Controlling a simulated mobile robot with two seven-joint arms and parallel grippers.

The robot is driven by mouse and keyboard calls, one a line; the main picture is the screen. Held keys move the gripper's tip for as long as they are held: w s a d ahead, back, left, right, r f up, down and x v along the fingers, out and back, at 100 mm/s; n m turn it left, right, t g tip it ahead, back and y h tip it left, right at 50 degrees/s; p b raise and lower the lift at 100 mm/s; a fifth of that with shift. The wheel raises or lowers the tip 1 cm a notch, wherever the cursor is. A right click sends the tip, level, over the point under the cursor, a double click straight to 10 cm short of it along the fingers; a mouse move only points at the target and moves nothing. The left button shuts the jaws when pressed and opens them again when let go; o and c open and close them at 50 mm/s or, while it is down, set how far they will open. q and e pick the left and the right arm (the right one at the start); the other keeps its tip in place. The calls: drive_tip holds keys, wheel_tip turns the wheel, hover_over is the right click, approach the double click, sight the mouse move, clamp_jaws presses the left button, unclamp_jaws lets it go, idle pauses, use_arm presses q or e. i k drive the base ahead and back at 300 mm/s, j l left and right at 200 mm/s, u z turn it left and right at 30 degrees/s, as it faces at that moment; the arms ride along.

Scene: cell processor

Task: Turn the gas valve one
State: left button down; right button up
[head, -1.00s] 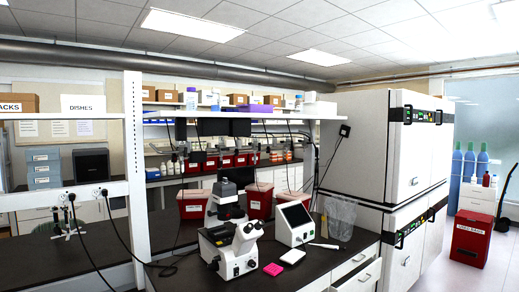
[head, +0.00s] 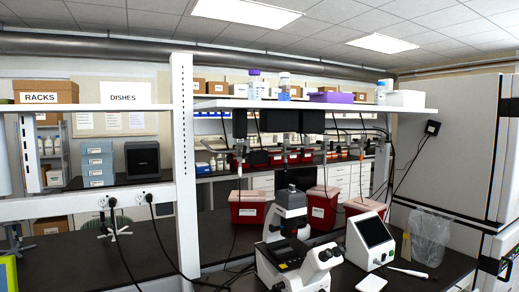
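No thing in the head view can be made out for certain as the gas valve. A small grey fixture with several arms (head: 115,229) stands on the dark bench at the left, behind a black cable. A similar grey fixture (head: 14,241) stands at the far left edge. Small grey fittings (head: 238,151) hang below the shelf in the middle, too small to tell what they are. Neither of my grippers is in view.
A white shelf post (head: 184,150) and a rail with plugged-in cables (head: 60,207) stand in front. A microscope (head: 297,265), a white screen device (head: 370,240) and red containers (head: 247,206) crowd the bench. A clear bag (head: 430,238) is at right.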

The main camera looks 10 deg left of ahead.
sight(244, 152)
drive_tip(key=i+j, duration=0.2)
drive_tip(key=i, duration=0.25)
drive_tip(key=i+j+u, duration=0.1)
drive_tip(key=i+j, duration=0.15)
drive_tip(key=i, duration=0.2)
drive_tip(key=i+j, duration=0.2)
drive_tip(key=i, duration=0.25)
drive_tip(key=u, duration=0.05)
